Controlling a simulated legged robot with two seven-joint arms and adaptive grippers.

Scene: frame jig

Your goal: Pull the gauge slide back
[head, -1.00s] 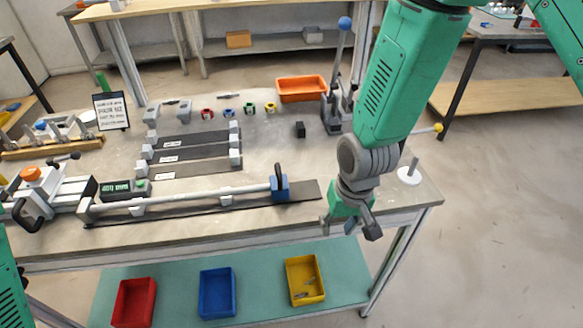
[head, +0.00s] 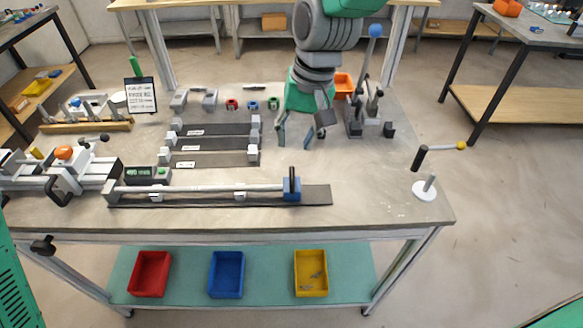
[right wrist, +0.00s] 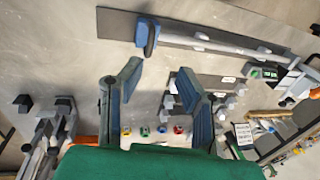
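The gauge slide (head: 291,190) is a blue block with an upright black handle. It sits near the right end of a long grey rail (head: 215,189) on a dark base strip. In the right wrist view the slide (right wrist: 147,36) is at the top, beyond my fingertips. My right gripper (head: 295,138) is open and empty, hanging over the back part of the bench, behind the slide and apart from it. Its two fingers (right wrist: 160,75) stand wide apart in the right wrist view.
A lever fixture (head: 362,108) with a blue knob stands right of my right gripper. An orange bin (head: 343,84) is behind it. Short dark strips with grey blocks (head: 213,144) lie left. A white-based post (head: 425,191) stands at the right front. Bench surface between gripper and slide is clear.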

